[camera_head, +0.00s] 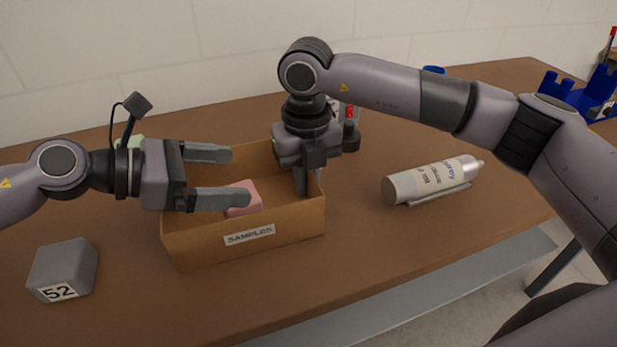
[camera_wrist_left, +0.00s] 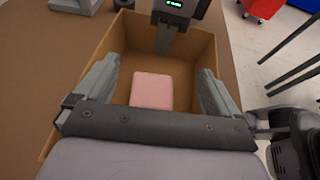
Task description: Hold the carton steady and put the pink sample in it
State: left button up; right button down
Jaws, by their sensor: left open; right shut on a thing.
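The open brown carton (camera_head: 190,248), labelled SAMPLES, stands on the table. The pink sample (camera_head: 243,200) is inside it, partly hidden behind my left finger in the head view. My right gripper (camera_head: 308,183) points down and is shut on the carton's right wall.
A grey block (camera_head: 63,268) marked 52 sits left of the carton. A silver labelled cylinder (camera_head: 405,187) lies on a stand to the right. A blue rack (camera_head: 590,97) is at the far right. Table between carton and cylinder is clear.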

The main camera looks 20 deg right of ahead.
jog(key=shift+d, duration=0.2)
pick_arm(q)
jog(key=w+v, duration=0.1)
jog(key=v, duration=0.9)
jog(key=shift+s+a+r, duration=0.2)
jog(key=shift+s+a, duration=0.15)
jog(key=shift+s, duration=0.1)
pick_arm(e)
jog(key=c, duration=1.2)
grip_release()
jog(key=shift+o, duration=0.2)
notch_tip(320, 180, up, 12)
